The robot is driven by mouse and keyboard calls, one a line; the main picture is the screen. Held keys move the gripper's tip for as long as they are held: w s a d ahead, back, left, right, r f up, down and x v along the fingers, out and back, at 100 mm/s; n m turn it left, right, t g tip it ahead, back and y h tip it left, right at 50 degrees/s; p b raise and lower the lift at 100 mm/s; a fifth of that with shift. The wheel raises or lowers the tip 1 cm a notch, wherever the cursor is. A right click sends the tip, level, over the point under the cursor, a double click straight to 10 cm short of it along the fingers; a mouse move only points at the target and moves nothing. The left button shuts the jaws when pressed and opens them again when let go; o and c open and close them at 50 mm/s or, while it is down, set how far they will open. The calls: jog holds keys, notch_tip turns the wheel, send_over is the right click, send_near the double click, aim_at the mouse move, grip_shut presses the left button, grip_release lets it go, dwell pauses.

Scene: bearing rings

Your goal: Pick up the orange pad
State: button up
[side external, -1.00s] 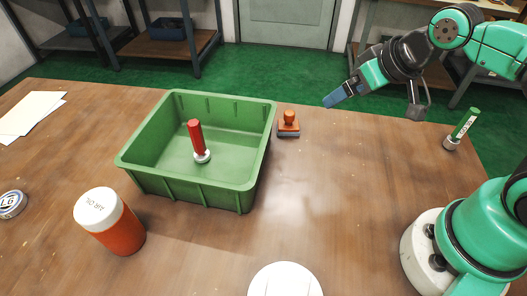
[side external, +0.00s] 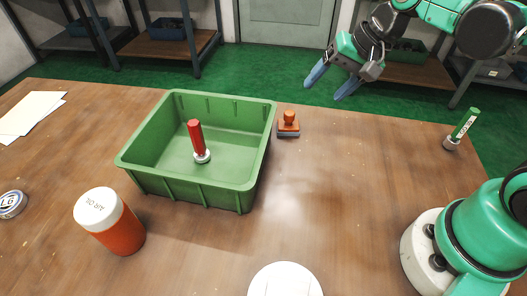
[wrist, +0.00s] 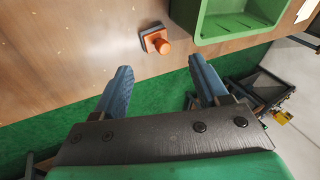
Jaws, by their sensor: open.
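The orange pad (side external: 289,124) has a knob on top and a grey-blue lower layer. It stands on the wooden table just right of the green bin, near the table's far edge. It also shows in the wrist view (wrist: 156,41), beyond my fingertips and between their lines. My gripper (side external: 326,85) has two blue fingers spread apart with nothing between them. It is to the upper right of the pad in the side view and apart from it. In the wrist view both fingers (wrist: 160,68) point toward the table edge.
The green bin (side external: 145,172) holds a red-handled tool (side external: 196,138). An orange jar (side external: 112,228) with a white lid stands at the front left. A green-handled tool (side external: 464,125) stands at the right. The table right of the pad is clear.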

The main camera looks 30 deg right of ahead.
aim_at(289, 117)
jog(key=w+d+f+m+y, duration=0.1)
jog(key=w+f+m+y, duration=0.1)
jog(key=m+y, duration=0.1)
jog(key=w+d+f+m+g+y, duration=0.1)
jog(key=w+f+m+y, duration=0.1)
jog(key=m, duration=0.3)
jog(key=w+d+f+m+g+y, duration=0.1)
jog(key=w+f+m+y, duration=0.1)
jog(key=f+m+y, duration=0.2)
jog(key=shift+w+f+m, duration=0.25)
jog(key=shift+w+m, duration=0.05)
jog(key=shift+w, duration=0.05)
jog(key=shift+s+d+f+y, duration=0.1)
jog(key=shift+f+y, duration=0.2)
jog(key=shift+f+m, duration=0.15)
jog(key=shift+m, duration=0.15)
jog(key=shift+a+f, duration=0.2)
jog(key=shift+a, duration=0.15)
jog(key=shift+x, duration=2.35)
jog(key=shift+c, duration=0.2)
grip_shut()
